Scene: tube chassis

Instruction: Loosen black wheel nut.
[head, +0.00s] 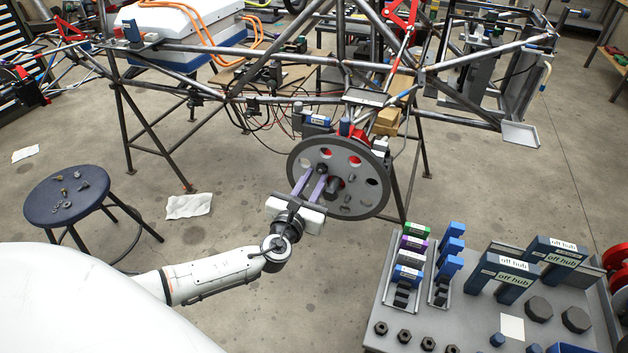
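The grey wheel disc (374,192) with round holes is mounted on the tube chassis. A black wheel nut (321,169) shows on the disc's face, left of its middle. A second dark round part (334,186) sits near the centre, just right of my gripper. My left gripper (316,176) reaches up to the disc with its two purple fingers apart. Its fingertips are close to the black nut, one on the left and one at the lower right. I cannot tell whether they touch it. My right gripper is not in view.
A grey bench (390,334) at the lower right holds blue "off hub" holders (507,272), coloured blocks and several dark nuts. A dark round stool (66,196) with small parts stands at the left. A paper sheet (188,206) lies on the floor. Chassis stand legs are behind the wheel.

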